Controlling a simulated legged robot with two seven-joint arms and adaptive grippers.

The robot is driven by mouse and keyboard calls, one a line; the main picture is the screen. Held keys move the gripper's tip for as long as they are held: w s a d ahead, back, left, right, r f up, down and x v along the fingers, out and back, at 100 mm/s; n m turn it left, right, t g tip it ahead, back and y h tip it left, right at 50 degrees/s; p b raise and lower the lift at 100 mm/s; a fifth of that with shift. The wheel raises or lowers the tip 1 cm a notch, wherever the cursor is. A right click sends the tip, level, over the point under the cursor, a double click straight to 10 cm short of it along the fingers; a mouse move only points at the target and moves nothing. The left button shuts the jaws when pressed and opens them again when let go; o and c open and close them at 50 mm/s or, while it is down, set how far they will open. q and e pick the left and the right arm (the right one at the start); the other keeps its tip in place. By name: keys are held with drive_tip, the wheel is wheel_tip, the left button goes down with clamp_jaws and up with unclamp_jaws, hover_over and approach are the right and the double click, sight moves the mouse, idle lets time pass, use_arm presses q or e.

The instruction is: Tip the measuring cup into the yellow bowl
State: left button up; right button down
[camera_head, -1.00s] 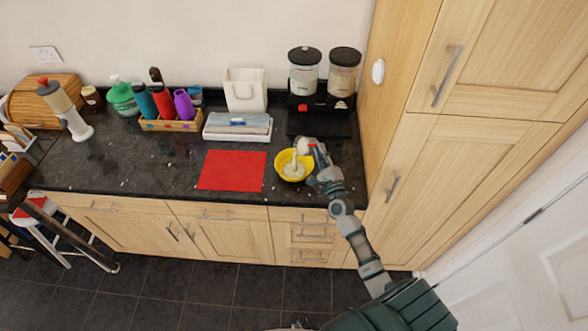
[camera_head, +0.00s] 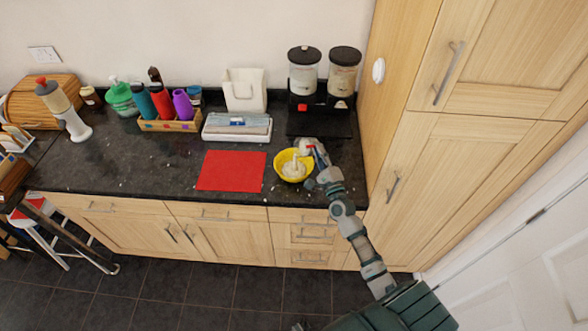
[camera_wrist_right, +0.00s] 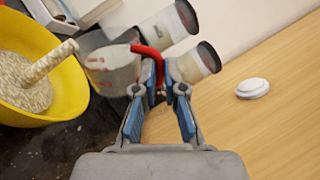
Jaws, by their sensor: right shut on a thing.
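The yellow bowl (camera_head: 280,165) stands on the dark counter, left of my right gripper (camera_head: 317,158). The measuring cup (camera_head: 305,146) is pale with a red handle. In the right wrist view my right gripper (camera_wrist_right: 160,78) is shut on the red handle, and the cup (camera_wrist_right: 112,70) is tilted toward the bowl (camera_wrist_right: 72,92). A pale, grainy stream (camera_wrist_right: 50,62) falls into the bowl, where a heap of the same stuff (camera_wrist_right: 25,85) lies. The inside of the cup is hidden. My left gripper is not in view.
A red mat (camera_head: 231,171) lies left of the bowl. Two dispensers (camera_head: 341,76) stand behind the cup, and a tall wooden cupboard (camera_head: 376,125) rises close on the right. A white tray (camera_head: 236,134) and a bottle crate (camera_head: 172,125) stand farther back. Pale bits dot the counter.

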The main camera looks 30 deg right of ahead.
idle(0.4)
drive_tip(key=shift+a+n+y+b, duration=0.25)
drive_tip(key=shift+n+y+b, duration=0.25)
drive_tip(key=shift+n, duration=0.5)
drive_tip(key=shift+a+f, duration=0.1)
drive_tip(key=shift+f, duration=0.05)
drive_tip(key=shift+a+f+n+y+b, duration=0.15)
drive_tip(key=shift+n+b, duration=0.1)
drive_tip(key=shift+n, duration=0.2)
drive_tip(key=shift+a+r+n+y+b, duration=0.15)
drive_tip(key=shift+n+b, duration=0.1)
drive_tip(key=shift+n, duration=0.2)
drive_tip(key=shift+f, duration=0.1)
drive_tip(key=shift+a+f+n+t+y+b, duration=0.25)
drive_tip(key=shift+a+n+y+b, duration=0.2)
drive_tip(key=shift+n, duration=0.55)
